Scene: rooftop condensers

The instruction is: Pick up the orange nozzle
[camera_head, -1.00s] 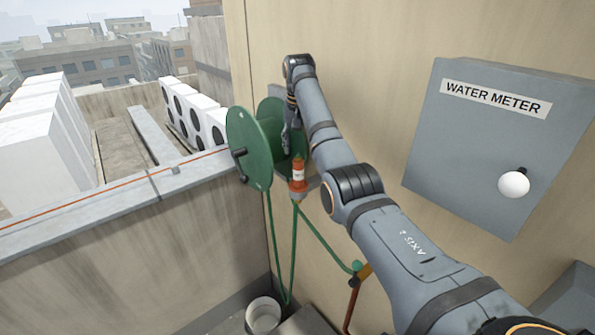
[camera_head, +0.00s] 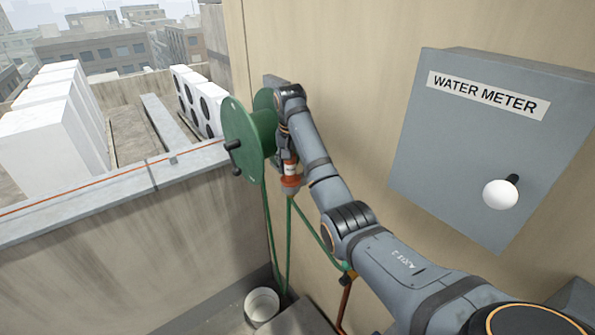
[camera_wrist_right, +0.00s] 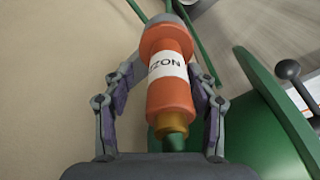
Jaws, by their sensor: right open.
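The orange nozzle (camera_head: 291,181) has a white label and hangs upright beside the green reel (camera_head: 243,138), with a green hose below it. In the right wrist view the nozzle (camera_wrist_right: 172,98) lies between the two fingers of my right gripper (camera_wrist_right: 164,76), with part of its label lettering readable. The fingers are open, one on each side, with a visible gap at the left; whether the right finger touches cannot be told. In the head view my right gripper (camera_head: 286,150) is partly hidden by its own wrist. My left gripper is out of view.
A grey water meter box (camera_head: 485,145) with a white knob (camera_head: 500,194) is on the wall at right. A low parapet (camera_head: 120,195) runs at left. A white bucket (camera_head: 262,306) stands below. The reel's black crank (camera_head: 233,145) sticks out left.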

